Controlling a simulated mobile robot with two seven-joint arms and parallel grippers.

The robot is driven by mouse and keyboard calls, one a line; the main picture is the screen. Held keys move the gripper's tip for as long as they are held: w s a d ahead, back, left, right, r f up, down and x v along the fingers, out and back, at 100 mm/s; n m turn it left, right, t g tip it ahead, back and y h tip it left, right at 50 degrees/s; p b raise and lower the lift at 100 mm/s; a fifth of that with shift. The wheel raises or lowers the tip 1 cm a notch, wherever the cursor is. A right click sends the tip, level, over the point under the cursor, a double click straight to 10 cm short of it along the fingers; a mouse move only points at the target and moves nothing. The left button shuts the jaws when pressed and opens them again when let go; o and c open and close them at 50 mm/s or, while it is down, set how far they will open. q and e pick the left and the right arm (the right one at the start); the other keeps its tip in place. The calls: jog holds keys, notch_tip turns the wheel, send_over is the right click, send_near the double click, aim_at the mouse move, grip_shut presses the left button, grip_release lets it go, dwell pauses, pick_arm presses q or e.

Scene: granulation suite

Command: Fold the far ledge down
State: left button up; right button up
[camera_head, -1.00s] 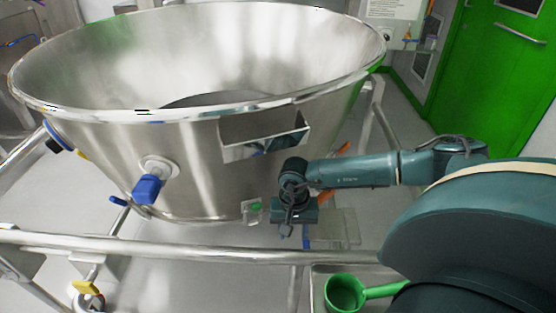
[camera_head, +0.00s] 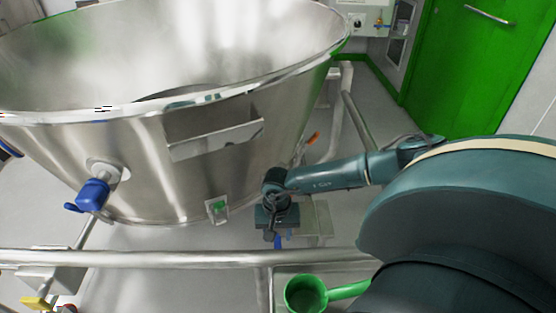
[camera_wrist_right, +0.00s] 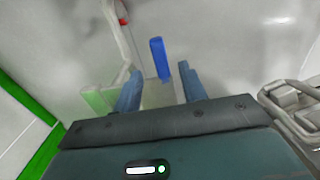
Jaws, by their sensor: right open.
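A pale, see-through flat plate (camera_head: 316,222), which looks like the far ledge, shows beyond the front rail, to the right of the steel vessel. A blue tab (camera_head: 278,242) shows at its left edge, partly hidden by my right gripper (camera_head: 274,236). The gripper hangs fingers-down over that spot. In the right wrist view the right gripper (camera_wrist_right: 160,88) has its two fingers apart with nothing held. The upright blue tab (camera_wrist_right: 158,58) stands ahead of the gap between them; I cannot tell whether they touch. My left gripper is not in view.
The large steel vessel (camera_head: 150,165) has a blue-handled valve (camera_head: 93,194) and a steel pocket (camera_head: 215,136). A steel rail (camera_head: 170,259) crosses in front. A green scoop (camera_head: 305,294) lies in the tray at the front. A green door (camera_head: 470,65) stands behind.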

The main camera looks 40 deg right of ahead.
notch_tip(320, 180, down, 5)
jog(key=shift+f+b, duration=0.2)
jog(key=shift+b, duration=0.35)
jog(key=shift+c, duration=0.5)
grip_shut()
